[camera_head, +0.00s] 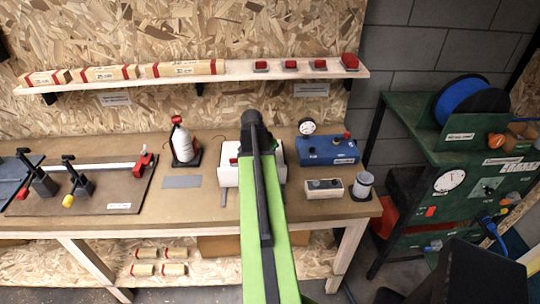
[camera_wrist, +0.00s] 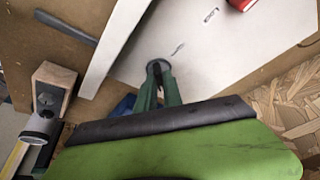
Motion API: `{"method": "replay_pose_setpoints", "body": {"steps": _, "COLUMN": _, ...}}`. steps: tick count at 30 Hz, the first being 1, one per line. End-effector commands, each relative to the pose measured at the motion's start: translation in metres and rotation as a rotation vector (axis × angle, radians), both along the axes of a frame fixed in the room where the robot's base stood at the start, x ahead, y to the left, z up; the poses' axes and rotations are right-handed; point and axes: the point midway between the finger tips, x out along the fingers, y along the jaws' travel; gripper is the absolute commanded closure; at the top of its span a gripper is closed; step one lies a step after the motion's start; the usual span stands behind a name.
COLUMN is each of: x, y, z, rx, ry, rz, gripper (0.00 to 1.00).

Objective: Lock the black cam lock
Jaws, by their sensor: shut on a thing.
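The black cam lock (camera_wrist: 156,68) is a small dark round piece on the white panel (camera_wrist: 195,60), in the wrist view. The green fingers of my gripper (camera_wrist: 158,80) are closed around its dark middle and cover part of it, so I cannot tell which way it is turned. Small dark marks lie on the panel beside it. A red piece (camera_wrist: 240,4) sits farther along the panel. In the head view my arm hides most of the white panel (camera_head: 229,177) and all of the black lock.
A blue box with a gauge (camera_head: 327,150) stands right of the panel on the wooden bench (camera_head: 225,209). A wooden block (camera_head: 324,189) and a small cup (camera_head: 363,185) lie in front of it. A white bottle (camera_head: 182,146) stands left. A shelf (camera_head: 215,77) runs above.

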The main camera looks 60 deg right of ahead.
Motion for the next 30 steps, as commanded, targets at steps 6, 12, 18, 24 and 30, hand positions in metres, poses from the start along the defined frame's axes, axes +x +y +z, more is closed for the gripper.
{"method": "replay_pose_setpoints", "body": {"steps": 6, "x": 0.0041, "y": 0.0009, "z": -0.0014, "rx": 0.008, "ry": -0.001, "rz": -0.202, "gripper": 1.0}}
{"method": "replay_pose_setpoints", "body": {"steps": 12, "x": 0.0054, "y": 0.0006, "z": -0.0015, "rx": 0.009, "ry": -0.002, "rz": -0.387, "gripper": 1.0}}
{"method": "replay_pose_setpoints", "body": {"steps": 18, "x": 0.0058, "y": 0.0001, "z": -0.0014, "rx": 0.009, "ry": -0.003, "rz": -0.548, "gripper": 1.0}}
{"method": "replay_pose_setpoints", "body": {"steps": 24, "x": 0.006, "y": 0.0, "z": -0.0015, "rx": 0.01, "ry": -0.004, "rz": -0.667, "gripper": 1.0}}
{"method": "replay_pose_setpoints", "body": {"steps": 30, "x": 0.0058, "y": 0.0001, "z": -0.0015, "rx": 0.01, "ry": -0.003, "rz": -0.739, "gripper": 1.0}}
